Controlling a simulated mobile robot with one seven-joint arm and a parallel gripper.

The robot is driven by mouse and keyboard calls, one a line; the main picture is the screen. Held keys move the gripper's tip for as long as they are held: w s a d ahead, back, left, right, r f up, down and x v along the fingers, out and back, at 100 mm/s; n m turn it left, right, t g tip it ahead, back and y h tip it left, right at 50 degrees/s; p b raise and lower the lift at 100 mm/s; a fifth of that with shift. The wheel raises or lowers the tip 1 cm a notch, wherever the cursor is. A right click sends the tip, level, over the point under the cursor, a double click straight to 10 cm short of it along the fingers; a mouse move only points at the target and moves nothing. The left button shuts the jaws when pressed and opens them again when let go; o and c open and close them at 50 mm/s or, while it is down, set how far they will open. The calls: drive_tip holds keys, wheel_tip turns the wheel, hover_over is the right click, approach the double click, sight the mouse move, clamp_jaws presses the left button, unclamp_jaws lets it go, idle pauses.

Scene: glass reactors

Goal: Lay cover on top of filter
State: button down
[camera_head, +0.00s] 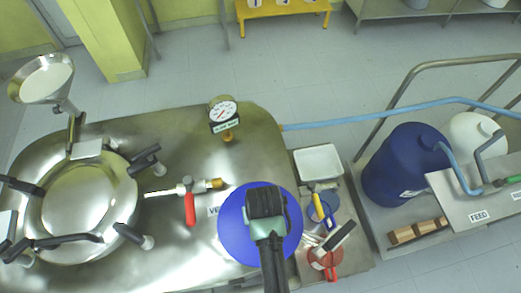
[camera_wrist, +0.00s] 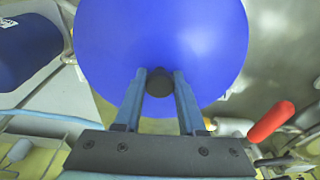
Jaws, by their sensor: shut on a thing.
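The cover is a round blue disc (camera_head: 233,233) with a black knob (camera_wrist: 159,82) at its centre. In the wrist view the blue disc (camera_wrist: 110,40) fills the upper middle. My gripper (camera_wrist: 160,84) is shut on the knob, one finger on each side. In the head view my gripper (camera_head: 266,205) hangs over the cover, at the right end of the steel vessel top. The cover hides what lies beneath it. I cannot make out the filter for certain, nor tell whether the cover touches anything below.
The steel top (camera_head: 170,245) carries a round clamped lid (camera_head: 80,200), a red-handled valve (camera_head: 190,207) and a gauge (camera_head: 223,112). A white tray (camera_head: 318,162) and tools stand right of the cover. Farther right is a blue drum (camera_head: 398,165) with a hose (camera_head: 375,112).

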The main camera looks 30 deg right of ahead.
drive_tip(key=shift+f+b, duration=0.3)
drive_tip(key=shift+f, duration=0.25)
idle(0.4)
drive_tip(key=shift+c, duration=2)
unclamp_jaws()
wheel_tip(320, 180, up, 13)
drive_tip(key=s, duration=0.1)
drive_tip(key=shift+s+a, duration=0.25)
drive_tip(key=shift+s, duration=0.15)
